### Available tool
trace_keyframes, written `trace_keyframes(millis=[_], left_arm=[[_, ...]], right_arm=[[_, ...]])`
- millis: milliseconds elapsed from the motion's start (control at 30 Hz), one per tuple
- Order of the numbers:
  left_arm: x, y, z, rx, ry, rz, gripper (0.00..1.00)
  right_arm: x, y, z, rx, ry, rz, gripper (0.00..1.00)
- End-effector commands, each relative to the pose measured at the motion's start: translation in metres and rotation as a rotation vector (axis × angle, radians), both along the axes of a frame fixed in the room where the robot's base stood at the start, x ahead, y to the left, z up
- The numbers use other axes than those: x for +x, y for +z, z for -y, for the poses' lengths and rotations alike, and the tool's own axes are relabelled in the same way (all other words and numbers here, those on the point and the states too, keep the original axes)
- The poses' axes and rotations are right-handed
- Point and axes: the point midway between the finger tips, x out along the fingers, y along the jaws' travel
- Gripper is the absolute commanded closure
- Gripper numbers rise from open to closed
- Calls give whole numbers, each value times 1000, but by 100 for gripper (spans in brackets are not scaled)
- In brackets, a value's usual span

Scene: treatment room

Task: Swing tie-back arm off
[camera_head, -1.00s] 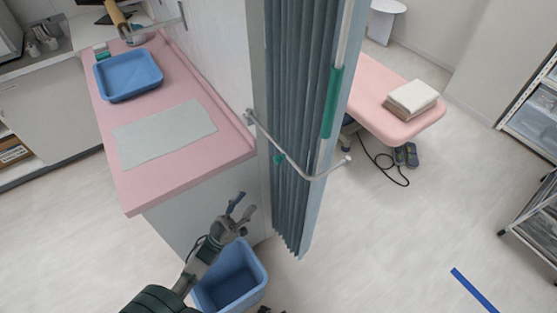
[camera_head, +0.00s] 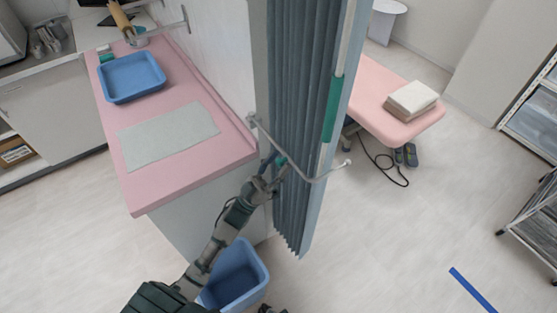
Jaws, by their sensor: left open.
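The tie-back arm (camera_head: 316,179) is a thin pale metal rod. It runs from a wall mount beside the pink counter, across the front of the grey-blue curtain (camera_head: 296,220), to a small knob at its right end.
The pink counter (camera_head: 190,168) with a blue tray (camera_head: 131,77) and a pale mat (camera_head: 168,135) stands left of the curtain. A blue bin (camera_head: 240,277) stands below my left arm. A pink couch (camera_head: 375,115) is behind the curtain. The floor at right is mostly clear.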

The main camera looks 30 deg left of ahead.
Motion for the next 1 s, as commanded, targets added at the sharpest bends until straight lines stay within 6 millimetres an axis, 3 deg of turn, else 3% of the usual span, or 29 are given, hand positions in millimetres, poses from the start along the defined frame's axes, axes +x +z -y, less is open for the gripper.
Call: trace_keyframes(millis=[367, 600, 1000], left_arm=[[5, 6, 3, 0, 0, 0, 50], [5, 6, 3, -1, 1, 0, 100], [3, 6, 1, 2, -28, 0, 100]], right_arm=[[-2, -4, 0, -1, 1, -2, 60], [-1, -3, 1, 0, 0, -2, 60], [-1, -3, 1, 0, 0, -2, 60]])
